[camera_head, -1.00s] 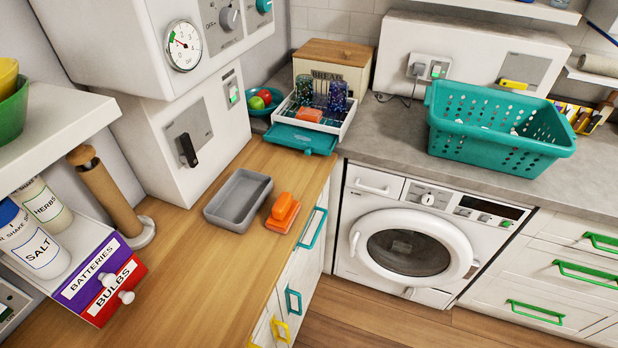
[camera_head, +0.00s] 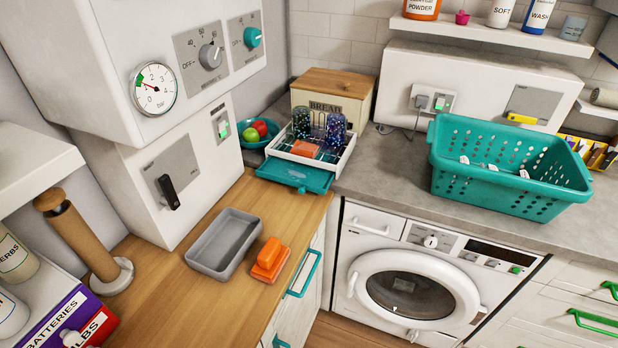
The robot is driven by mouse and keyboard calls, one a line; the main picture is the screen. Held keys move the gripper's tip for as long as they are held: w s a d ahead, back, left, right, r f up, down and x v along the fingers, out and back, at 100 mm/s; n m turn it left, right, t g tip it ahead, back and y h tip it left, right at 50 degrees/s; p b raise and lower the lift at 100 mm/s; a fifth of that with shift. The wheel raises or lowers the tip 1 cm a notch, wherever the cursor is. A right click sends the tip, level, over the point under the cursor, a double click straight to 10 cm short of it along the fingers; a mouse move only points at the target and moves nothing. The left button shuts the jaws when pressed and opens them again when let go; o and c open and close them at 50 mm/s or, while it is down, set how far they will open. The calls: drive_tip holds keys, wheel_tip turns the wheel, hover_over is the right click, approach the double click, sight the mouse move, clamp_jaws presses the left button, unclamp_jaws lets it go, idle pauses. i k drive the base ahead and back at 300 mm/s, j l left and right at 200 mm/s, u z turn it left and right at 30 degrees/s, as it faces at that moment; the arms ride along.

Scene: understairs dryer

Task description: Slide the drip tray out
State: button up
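The teal drip tray (camera_head: 294,175) sits under the white dish rack (camera_head: 346,156) at the back corner of the counter. Its front part sticks out past the rack toward the wooden worktop, with a small grip at its front edge. The rack holds two dark speckled glasses (camera_head: 335,128) and an orange item (camera_head: 305,149). The rest of the tray under the rack is mostly hidden. My gripper is not in view.
A grey basin (camera_head: 223,244) and an orange sponge-like item (camera_head: 269,258) lie on the wooden worktop (camera_head: 180,300) in front. A teal bowl with fruit (camera_head: 258,131) is left of the rack. A bread box (camera_head: 333,93) stands behind; a teal laundry basket (camera_head: 510,168) is to the right.

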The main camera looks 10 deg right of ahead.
sight(301, 176)
drive_tip(key=i+l, duration=0.4)
drive_tip(key=l, duration=0.15)
drive_tip(key=i+l, duration=0.35)
drive_tip(key=l, duration=0.15)
drive_tip(key=i+u, duration=0.05)
